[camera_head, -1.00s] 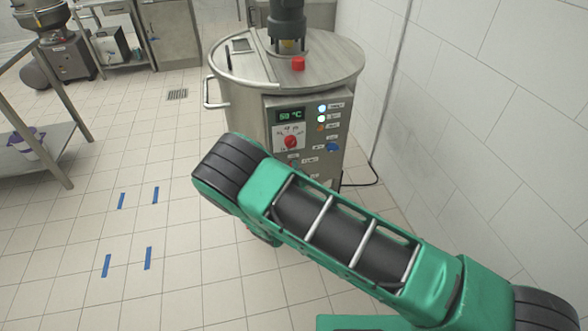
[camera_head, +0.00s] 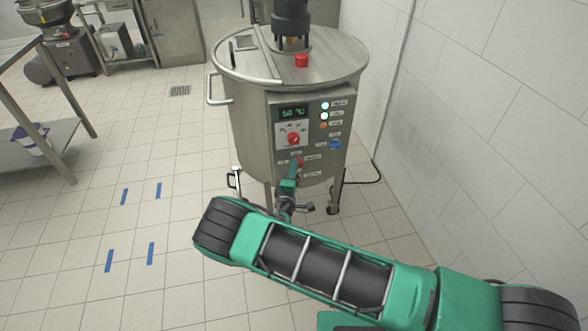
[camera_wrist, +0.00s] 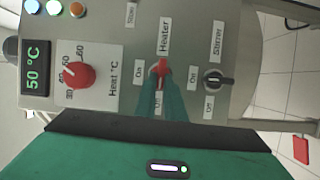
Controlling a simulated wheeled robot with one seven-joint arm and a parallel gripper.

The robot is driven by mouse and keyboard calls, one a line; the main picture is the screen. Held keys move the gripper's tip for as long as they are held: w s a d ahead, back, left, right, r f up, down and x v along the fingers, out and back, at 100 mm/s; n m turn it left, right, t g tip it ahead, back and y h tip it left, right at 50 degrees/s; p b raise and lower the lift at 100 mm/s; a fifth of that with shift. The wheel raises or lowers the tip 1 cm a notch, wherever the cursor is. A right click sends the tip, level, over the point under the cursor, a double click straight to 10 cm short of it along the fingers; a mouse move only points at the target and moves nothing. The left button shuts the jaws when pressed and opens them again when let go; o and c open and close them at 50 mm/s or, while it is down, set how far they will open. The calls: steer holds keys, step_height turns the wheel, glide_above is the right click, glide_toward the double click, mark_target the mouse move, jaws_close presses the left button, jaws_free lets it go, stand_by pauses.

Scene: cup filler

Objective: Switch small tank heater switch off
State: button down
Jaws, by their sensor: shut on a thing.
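The heater switch (camera_wrist: 163,67) is a small red handle on the tank's front panel, beside the "Heater" label in the wrist view. It also shows as a red spot low on the panel in the head view (camera_head: 298,161). My gripper (camera_wrist: 160,88) has its teal fingers closed around the switch, and they cover part of it and part of its "Off" label. In the head view my gripper (camera_head: 293,173) reaches up to the panel from below. The small tank (camera_head: 247,120) is a steel drum with a lid. The switch's exact setting is hard to tell.
A black stirrer switch (camera_wrist: 214,79) sits close beside the heater switch. The red heat knob (camera_wrist: 78,75) and a display (camera_wrist: 35,73) reading 50 °C are on the same panel. A tiled wall (camera_head: 480,120) stands to the right. The floor to the left is open.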

steer(key=shift+s+f, duration=0.1)
steer(key=shift+f, duration=0.2)
steer(key=c, duration=1.8)
jaws_free()
steer(key=shift+n, duration=0.3)
steer(key=shift+c, duration=0.2)
steer(key=shift+r, duration=0.1)
steer(key=s+a, duration=0.1)
steer(key=s, duration=0.9)
steer(key=shift+s+a, duration=0.15)
steer(key=shift+s, duration=0.15)
